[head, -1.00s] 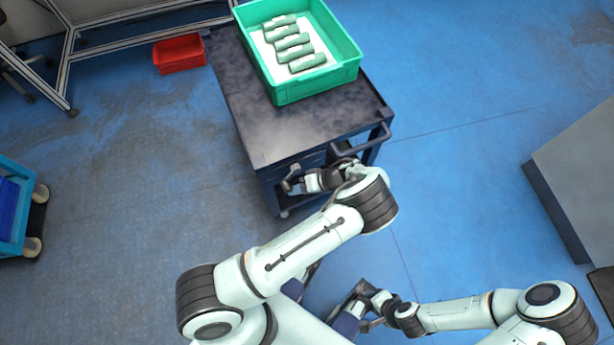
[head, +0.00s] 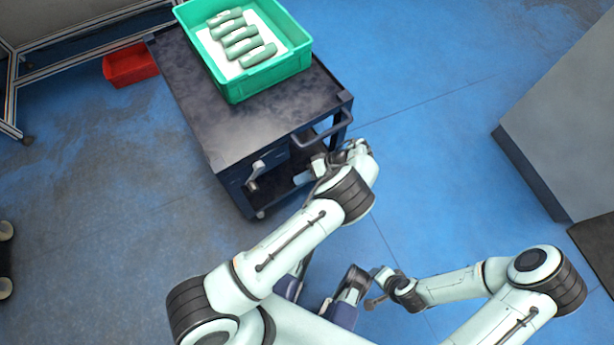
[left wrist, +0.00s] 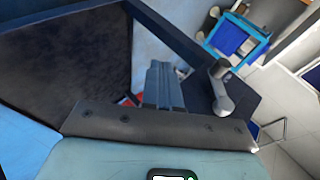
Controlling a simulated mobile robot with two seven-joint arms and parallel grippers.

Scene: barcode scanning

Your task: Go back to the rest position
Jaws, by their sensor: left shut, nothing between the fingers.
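My left gripper (head: 303,177) is beside the front side of the dark cart (head: 180,85), below its top. In the left wrist view its fingers (left wrist: 163,86) are together and empty. A grey handle-shaped device (head: 255,174) is at the cart's front side, left of the gripper; it also shows in the left wrist view (left wrist: 221,86), apart from the fingers. My right gripper (head: 371,302) is low in front of my body, clear of the cart; its fingers are too small to read.
A green crate (head: 268,79) with several green-grey cylinders (head: 240,38) stands on the cart. A red bin (head: 130,65) is on the floor behind. A grey block (head: 575,130) stands at the right. Blue floor between it and the cart is clear.

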